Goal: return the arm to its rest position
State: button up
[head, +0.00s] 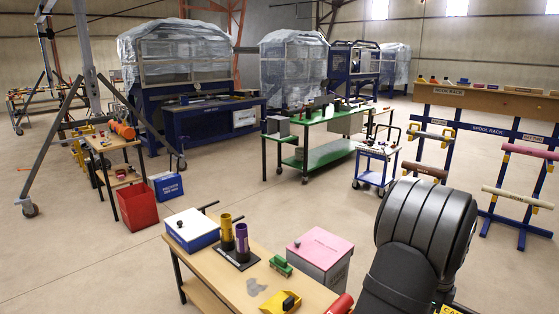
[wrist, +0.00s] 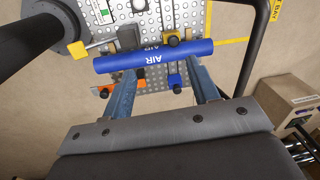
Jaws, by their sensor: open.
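My gripper (wrist: 161,84) shows in the wrist view with its two blue-grey fingers spread apart, so it is open. A blue pipe (wrist: 118,63) marked AIR crosses the view at the fingers' far ends, above a perforated metal plate (wrist: 165,103). The fingertips meet the pipe's lower edge in the picture; I cannot tell whether they touch it. In the head view my dark arm (head: 425,235) rises at the lower right, and my gripper is out of sight.
A wooden table (head: 215,268) in front holds a blue-white box (head: 192,229), yellow (head: 226,232) and purple (head: 242,244) cylinders. In the wrist view, a black bar (wrist: 258,45) runs at right. Open floor lies mid-room.

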jog(key=s+a+r+n, duration=0.3)
jog(key=s+a+r, duration=0.1)
jog(key=a, duration=0.3)
jog(key=s+a+r+n+t, duration=0.1)
jog(key=s+a+r+n, duration=0.2)
jog(key=a+r, duration=0.3)
jog(key=s+a+r+n+t+h, duration=0.1)
jog(key=s+a+r+n, duration=0.3)
jog(key=a, duration=0.4)
jog(key=shift+s+a+r+n, duration=0.3)
jog(key=shift+a+r+n, duration=0.1)
jog(key=shift+r+n, duration=0.35)
jog(key=shift+s+a, duration=0.1)
jog(key=s+a+f+n+t, duration=0.1)
jog(key=s+a+f+n, duration=0.1)
jog(key=s+a+n, duration=0.2)
jog(key=s+a+f+n+t, duration=0.1)
jog(key=s+a+f+n, duration=0.1)
jog(key=s+a+n, duration=0.3)
jog(key=s+a, duration=0.3)
jog(key=s, duration=0.2)
jog(key=shift+a+f, duration=0.3)
jog(key=shift+w, duration=0.1)
